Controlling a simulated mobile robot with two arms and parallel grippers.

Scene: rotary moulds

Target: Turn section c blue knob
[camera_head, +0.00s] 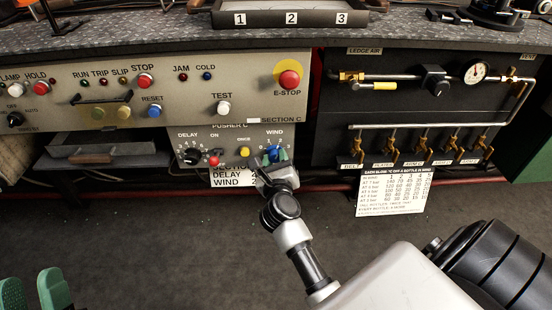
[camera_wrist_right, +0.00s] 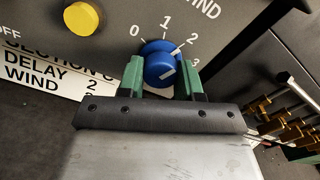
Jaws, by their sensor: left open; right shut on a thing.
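The blue WIND knob (camera_head: 273,151) sits at the right of the small Section C pusher panel (camera_head: 213,139). In the right wrist view the knob (camera_wrist_right: 160,66) has a scale of 0 to 3 around its top and right. Its white mark slants toward the upper right, roughly toward the 2 or 3 side. My right gripper (camera_head: 273,157) is shut on the knob, with one green finger on each side. My left gripper (camera_head: 32,291) is open and empty at the bottom left, far from the panel.
A black DELAY knob (camera_head: 192,155), a red button (camera_head: 213,160) and a yellow button (camera_head: 244,152) share the panel. A white label (camera_head: 229,177) reading Section C, Delay, Wind hangs below. Brass valves (camera_head: 419,148) stand to the right.

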